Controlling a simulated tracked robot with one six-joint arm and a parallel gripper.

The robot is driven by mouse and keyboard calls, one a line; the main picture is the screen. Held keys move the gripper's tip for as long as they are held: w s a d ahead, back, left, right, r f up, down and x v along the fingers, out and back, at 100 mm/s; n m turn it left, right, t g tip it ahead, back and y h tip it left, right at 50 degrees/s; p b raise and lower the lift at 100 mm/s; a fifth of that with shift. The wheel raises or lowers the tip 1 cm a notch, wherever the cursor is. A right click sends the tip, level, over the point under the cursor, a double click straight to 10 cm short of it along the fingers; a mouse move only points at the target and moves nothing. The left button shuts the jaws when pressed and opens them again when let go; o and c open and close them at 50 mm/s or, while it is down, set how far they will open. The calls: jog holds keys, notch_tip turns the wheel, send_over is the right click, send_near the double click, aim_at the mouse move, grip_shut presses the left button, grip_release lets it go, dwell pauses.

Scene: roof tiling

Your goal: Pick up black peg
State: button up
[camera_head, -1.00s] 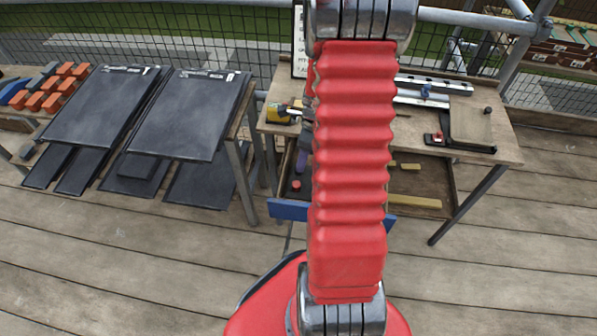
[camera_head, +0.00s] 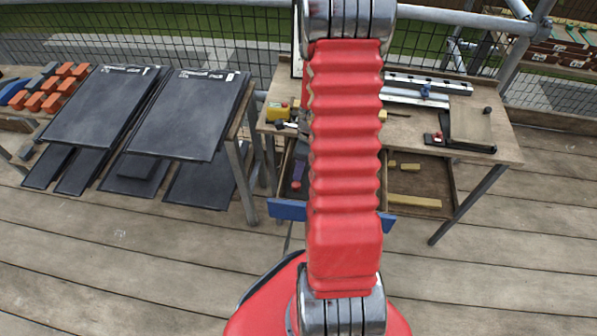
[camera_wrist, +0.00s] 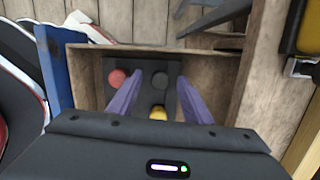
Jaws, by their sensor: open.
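The black peg (camera_wrist: 160,80) shows as a dark round top on a dark block (camera_wrist: 145,70) in the open drawer (camera_wrist: 222,68), in the wrist view. A red peg (camera_wrist: 118,77) is to its left and a yellow peg (camera_wrist: 157,113) is just below it in the picture. My gripper (camera_wrist: 159,80) has two purple fingers, spread apart and empty, with the black peg between their tips in the picture. I cannot tell the height of the tips above the peg. In the head view my red arm hides most of the gripper and part of the drawer.
The drawer's blue front (camera_head: 290,210) sticks out below the wooden workbench (camera_head: 405,130). Wood strips (camera_head: 414,201) lie in the right part. A yellow tool (camera_head: 278,111) and metal rails (camera_head: 428,90) are on top. Dark panels (camera_head: 188,115) stand left.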

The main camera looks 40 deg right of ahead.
jog(key=shift+c, duration=0.6)
jog(key=c, duration=1)
jog(key=shift+r, duration=0.2)
notch_tip(320, 180, up, 10)
jog(key=shift+f, duration=0.15)
dwell(0.4)
